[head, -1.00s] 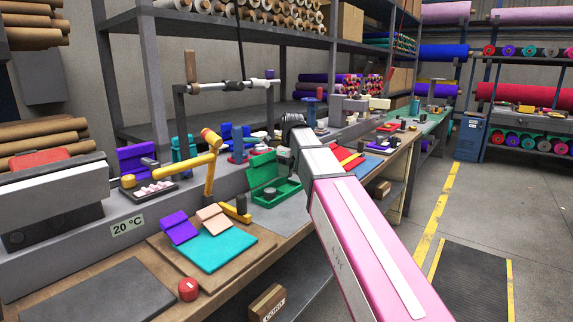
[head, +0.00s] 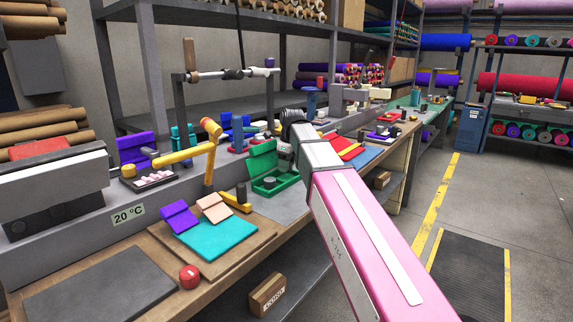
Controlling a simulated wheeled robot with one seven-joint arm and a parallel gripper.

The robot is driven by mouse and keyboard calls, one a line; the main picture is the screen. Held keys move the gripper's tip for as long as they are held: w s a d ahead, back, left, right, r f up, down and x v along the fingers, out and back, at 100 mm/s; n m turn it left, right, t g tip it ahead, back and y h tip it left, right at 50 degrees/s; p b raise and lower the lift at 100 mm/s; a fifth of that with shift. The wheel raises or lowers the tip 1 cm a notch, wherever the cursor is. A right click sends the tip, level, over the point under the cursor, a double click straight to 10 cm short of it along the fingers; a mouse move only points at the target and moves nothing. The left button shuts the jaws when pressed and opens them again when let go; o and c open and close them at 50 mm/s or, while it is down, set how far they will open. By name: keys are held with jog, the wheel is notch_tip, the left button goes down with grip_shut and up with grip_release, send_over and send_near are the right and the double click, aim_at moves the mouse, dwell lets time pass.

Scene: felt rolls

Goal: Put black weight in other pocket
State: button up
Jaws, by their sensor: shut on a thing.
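A green case (head: 290,183) with its lid raised stands on the bench left of my arm. A small dark round weight (head: 270,182) sits in the case, in the visible left part of its tray. My arm crosses in front of the case's right side, so I cannot tell what the rest of the tray holds. My gripper is not visible; the pink and white arm links and the black wrist joint hide it.
A dark cylinder (head: 241,192) stands beside a yellow piece (head: 234,203) left of the case. A teal felt sheet (head: 219,240), purple felt (head: 180,217) and a red tin (head: 189,277) lie at the front left. A yellow-orange lever (head: 190,155) rises behind them.

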jog(key=shift+f, duration=0.35)
dwell(0.4)
jog(key=o, duration=1.2)
jog(key=shift+r, duration=0.1)
jog(key=r, duration=0.7)
jog(key=d+r, duration=0.1)
jog(key=r, duration=0.2)
jog(key=shift+s+d+r, duration=0.1)
jog(key=shift+s+r, duration=0.2)
